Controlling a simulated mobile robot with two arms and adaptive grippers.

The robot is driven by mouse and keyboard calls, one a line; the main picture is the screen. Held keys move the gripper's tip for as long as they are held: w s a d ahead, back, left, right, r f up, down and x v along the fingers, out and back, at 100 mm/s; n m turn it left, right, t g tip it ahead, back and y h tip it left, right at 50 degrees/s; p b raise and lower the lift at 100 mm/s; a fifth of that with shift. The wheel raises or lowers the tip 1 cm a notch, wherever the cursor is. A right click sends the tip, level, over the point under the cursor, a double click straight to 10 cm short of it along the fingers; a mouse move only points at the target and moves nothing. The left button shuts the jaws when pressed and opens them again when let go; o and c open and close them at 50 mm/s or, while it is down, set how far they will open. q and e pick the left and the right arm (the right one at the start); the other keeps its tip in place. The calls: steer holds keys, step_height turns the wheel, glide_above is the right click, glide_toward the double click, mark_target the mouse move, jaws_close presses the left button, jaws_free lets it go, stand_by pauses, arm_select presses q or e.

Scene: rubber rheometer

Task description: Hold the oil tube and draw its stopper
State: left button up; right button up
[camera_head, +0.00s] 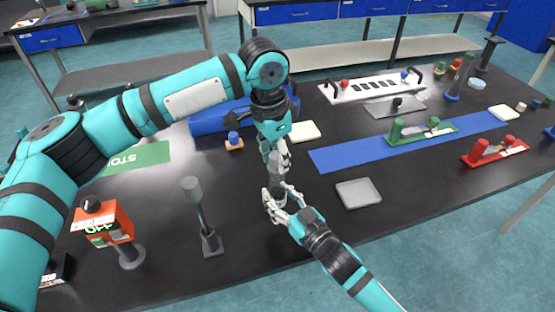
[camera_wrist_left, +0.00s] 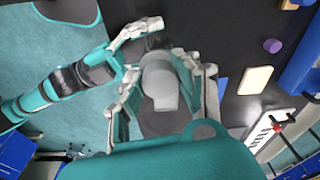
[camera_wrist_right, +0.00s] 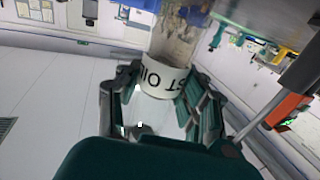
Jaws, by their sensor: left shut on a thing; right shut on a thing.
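The oil tube is clear with a white label reading in part "ST OIL" and stands in the fingers of my right gripper; the tube (camera_wrist_right: 168,72) shows best in the right wrist view. My right gripper (camera_head: 277,203) is shut on it, in front of the table's middle. My left gripper (camera_head: 276,150) is directly above, pointing down, shut on the grey stopper (camera_wrist_left: 160,80). The stopper lies between its fingers in the left wrist view. The fingers hide the joint, so I cannot tell whether stopper and tube still touch.
A grey tray (camera_head: 358,193) lies to the right on the black table, near a blue strip (camera_head: 400,146). A grey post (camera_head: 203,220) and an orange box (camera_head: 102,224) stand on the left. A small blue-knobbed piece (camera_head: 234,141) and a cream pad (camera_head: 303,132) lie behind.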

arm_select(q)
step_height(320, 180, up, 14)
stand_by(0.9)
arm_select(e)
steer(key=o, duration=1.3)
